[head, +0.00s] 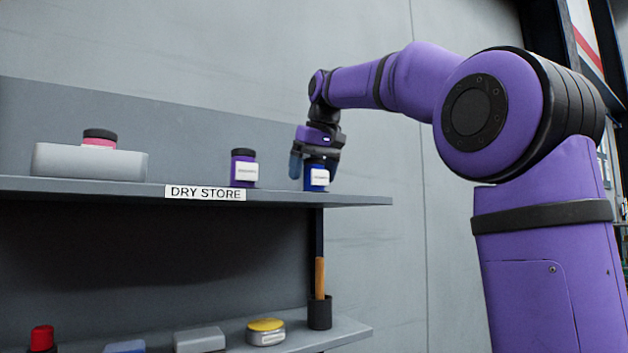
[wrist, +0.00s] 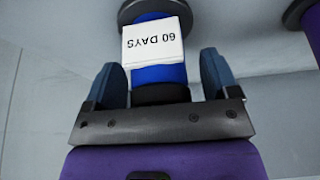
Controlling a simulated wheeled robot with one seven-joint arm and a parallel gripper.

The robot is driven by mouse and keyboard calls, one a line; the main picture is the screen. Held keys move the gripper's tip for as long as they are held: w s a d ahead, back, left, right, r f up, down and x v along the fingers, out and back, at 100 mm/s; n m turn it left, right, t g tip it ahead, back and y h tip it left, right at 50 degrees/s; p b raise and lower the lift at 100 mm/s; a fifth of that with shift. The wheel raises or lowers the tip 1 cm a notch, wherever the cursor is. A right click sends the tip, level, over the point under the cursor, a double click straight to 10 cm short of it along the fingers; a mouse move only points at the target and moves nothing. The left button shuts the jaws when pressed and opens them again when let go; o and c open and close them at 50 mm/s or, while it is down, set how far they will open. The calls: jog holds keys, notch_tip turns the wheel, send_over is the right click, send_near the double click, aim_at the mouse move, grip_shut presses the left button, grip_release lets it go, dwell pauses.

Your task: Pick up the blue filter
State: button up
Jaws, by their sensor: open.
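The blue filter (head: 316,179) is a small blue canister with a white label and a dark cap. It stands upright at the right part of the upper shelf (head: 365,199). My gripper (head: 314,163) points down over it, with one blue-grey finger on its left in the head view. In the wrist view the filter (wrist: 158,73) lies between the two spread fingers, its label reading "60 DAYS" upside down. A gap shows beside it on each side, clearer on the right. Its cap is close to the palm.
A purple canister (head: 243,169) stands to the left on the same shelf; a purple item shows in the wrist view (wrist: 303,18). A lower shelf (head: 345,332) holds several items.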

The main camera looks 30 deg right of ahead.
jog(key=c, duration=1)
jog(key=shift+c, duration=0.3)
jog(key=shift+r, duration=0.1)
